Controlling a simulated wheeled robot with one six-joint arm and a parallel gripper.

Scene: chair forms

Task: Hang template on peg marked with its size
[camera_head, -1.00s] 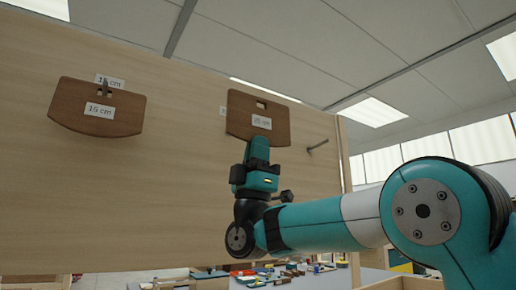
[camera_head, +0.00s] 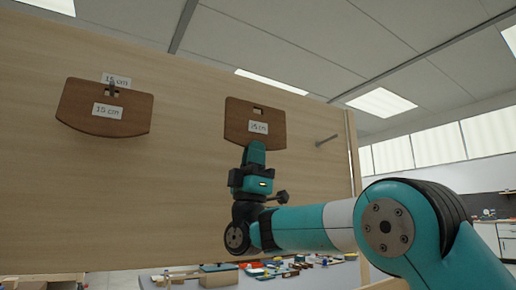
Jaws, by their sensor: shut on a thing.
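My gripper (camera_head: 254,154) is shut on the lower edge of a brown wooden template (camera_head: 241,117) and holds it upright in front of the pale wooden board (camera_head: 200,210). The held template has a slot (camera_head: 259,110) near its top and a white label (camera_head: 258,127) that seems to read 25 cm. A bare metal peg (camera_head: 327,140) sticks out of the board to the right of the held template. Another brown template (camera_head: 80,105), labelled 15 cm, hangs on a peg at the left under a 15 cm board label (camera_head: 116,79). Any label behind the held template is hidden.
The board's right edge post (camera_head: 353,170) stands just right of the bare peg. A cluttered table (camera_head: 290,268) with small coloured objects lies below and behind. A counter (camera_head: 490,235) is at the far right. The board between the two templates is clear.

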